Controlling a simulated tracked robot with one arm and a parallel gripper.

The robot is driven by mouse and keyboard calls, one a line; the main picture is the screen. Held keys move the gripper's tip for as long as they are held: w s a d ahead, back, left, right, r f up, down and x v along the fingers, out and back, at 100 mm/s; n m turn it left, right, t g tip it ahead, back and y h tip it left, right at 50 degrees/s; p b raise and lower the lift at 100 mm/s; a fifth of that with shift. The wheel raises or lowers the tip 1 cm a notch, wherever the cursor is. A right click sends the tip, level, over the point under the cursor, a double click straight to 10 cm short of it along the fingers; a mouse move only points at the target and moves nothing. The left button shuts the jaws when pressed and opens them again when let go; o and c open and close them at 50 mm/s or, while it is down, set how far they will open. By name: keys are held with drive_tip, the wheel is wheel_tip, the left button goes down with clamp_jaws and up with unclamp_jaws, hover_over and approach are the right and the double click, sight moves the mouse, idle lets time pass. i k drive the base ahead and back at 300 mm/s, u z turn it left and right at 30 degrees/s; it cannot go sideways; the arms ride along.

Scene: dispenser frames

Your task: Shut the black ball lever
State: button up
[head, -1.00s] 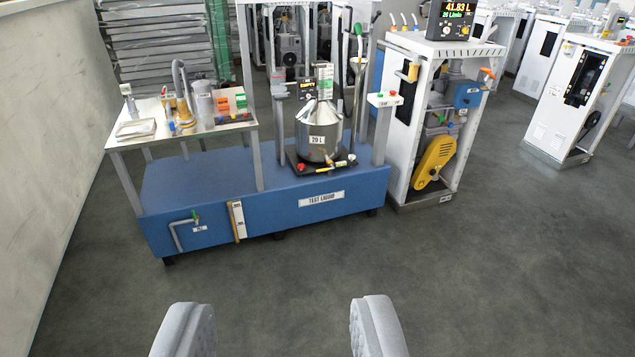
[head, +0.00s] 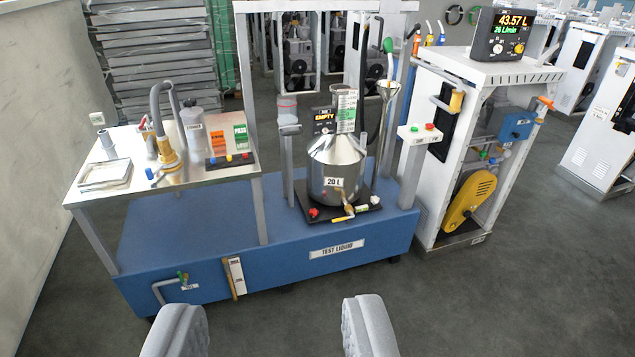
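I cannot make out a black ball lever in this view; it may be hidden or too small to tell. My gripper (head: 272,322) is open and empty, its two grey fingers wide apart at the bottom edge. It is in front of the blue test bench (head: 190,245), apart from it. A steel 20 L can (head: 336,165) stands on a black plate on the bench, with a small brass-coloured valve at its front. A yellow handle (head: 342,218), a red knob (head: 314,213) and other small fittings sit at the plate's front edge. A green-handled pipe valve (head: 182,277) is low on the bench front.
The white dispenser cabinet (head: 510,72) stands right of the bench, its display (head: 505,34) reading 43.57 L. A steel table (head: 120,180) with tools is at the left. Grey floor (head: 480,310) is clear at the front right. A pale wall (head: 35,150) bounds the left.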

sight(418, 26)
drive_tip(key=u, duration=0.05)
drive_tip(key=i, duration=1.7)
drive_tip(key=z, duration=2.95)
drive_tip(key=i, duration=0.55)
drive_tip(key=u, duration=2.3)
